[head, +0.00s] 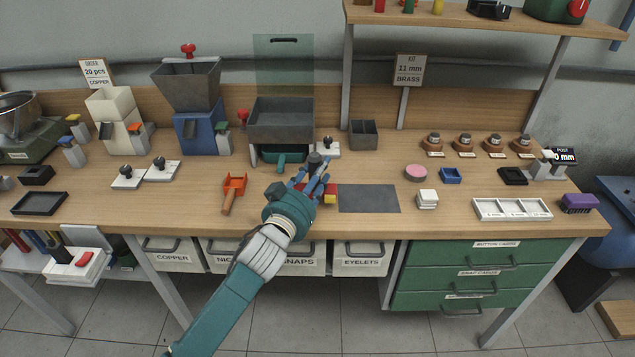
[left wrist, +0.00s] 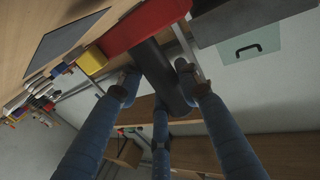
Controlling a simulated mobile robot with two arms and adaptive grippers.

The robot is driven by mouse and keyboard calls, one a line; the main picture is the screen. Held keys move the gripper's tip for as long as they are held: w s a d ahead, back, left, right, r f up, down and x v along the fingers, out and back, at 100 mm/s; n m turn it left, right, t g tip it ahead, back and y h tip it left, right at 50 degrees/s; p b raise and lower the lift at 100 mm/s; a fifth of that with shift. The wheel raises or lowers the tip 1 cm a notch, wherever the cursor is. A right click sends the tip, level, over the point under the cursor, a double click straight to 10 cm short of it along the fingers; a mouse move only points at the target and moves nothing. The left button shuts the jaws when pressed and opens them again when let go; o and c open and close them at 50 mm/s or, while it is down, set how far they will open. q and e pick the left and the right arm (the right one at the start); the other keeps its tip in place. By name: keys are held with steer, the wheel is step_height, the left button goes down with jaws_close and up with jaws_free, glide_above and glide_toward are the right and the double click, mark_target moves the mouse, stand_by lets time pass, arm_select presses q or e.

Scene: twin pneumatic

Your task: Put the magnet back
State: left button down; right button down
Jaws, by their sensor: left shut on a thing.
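My left gripper (head: 316,174) is over the middle of the bench, with its blue fingers pointing away from me. It is shut on a dark grey round-ended piece (head: 315,159), probably the magnet. In the left wrist view this dark piece (left wrist: 163,75) runs between the fingers (left wrist: 158,88). The red block (left wrist: 145,24) and the yellow block (left wrist: 92,61) also show in the left wrist view. I cannot tell whether the dark piece touches the red block. My right gripper is not in view.
A grey mat (head: 369,198) lies right of the gripper. A grey hopper (head: 281,118) with a green tray (head: 284,153) stands behind it. An orange scoop (head: 234,190) lies to the left. A white plate with a black knob (head: 328,147) and an open grey box (head: 363,134) stand behind.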

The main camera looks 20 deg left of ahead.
mark_target(316, 186)
arm_select(q)
steer(key=shift+f, duration=1.3)
steer(key=shift+f, duration=0.1)
steer(key=c, duration=1.2)
jaws_free()
steer(key=shift+f, duration=0.2)
steer(key=shift+r, duration=0.1)
steer(key=shift+r, duration=0.15)
steer(key=s+a+b, duration=0.1)
steer(key=s, duration=1.1)
